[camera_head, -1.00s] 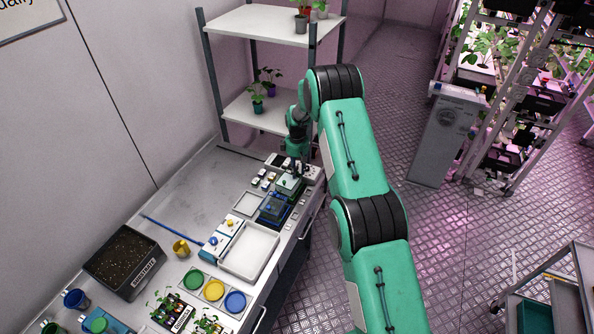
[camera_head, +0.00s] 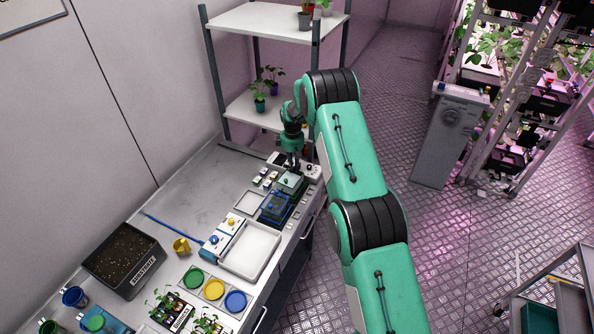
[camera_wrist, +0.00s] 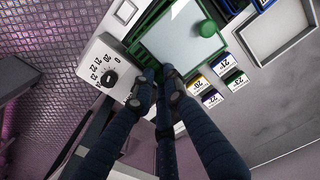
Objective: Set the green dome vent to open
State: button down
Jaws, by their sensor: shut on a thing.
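The green dome (camera_head: 290,184) has a clear top, a green rim and a round green knob, and sits at the bench's far end. In the wrist view, its rim (camera_wrist: 150,20) and knob (camera_wrist: 207,28) show at the top. My gripper (camera_head: 295,167) is at the dome's far edge. In the wrist view, my fingertips (camera_wrist: 157,74) are close together at the rim's lower corner, apart from the knob. They are shut on a small part there, which the fingers hide. I cannot tell the vent's setting.
A white dial box (camera_wrist: 108,77) stands close beside my fingers. Numbered tags (camera_wrist: 205,88) lie on the other side. A blue dome (camera_head: 275,207) and a white tray (camera_head: 251,250) sit nearer on the bench. A shelf (camera_head: 252,108) with plants stands behind.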

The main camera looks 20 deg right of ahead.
jog(key=shift+w+a, duration=0.1)
jog(key=c, duration=1.8)
grip_release()
jog(key=shift+o, duration=0.2)
notch_tip(320, 180, up, 12)
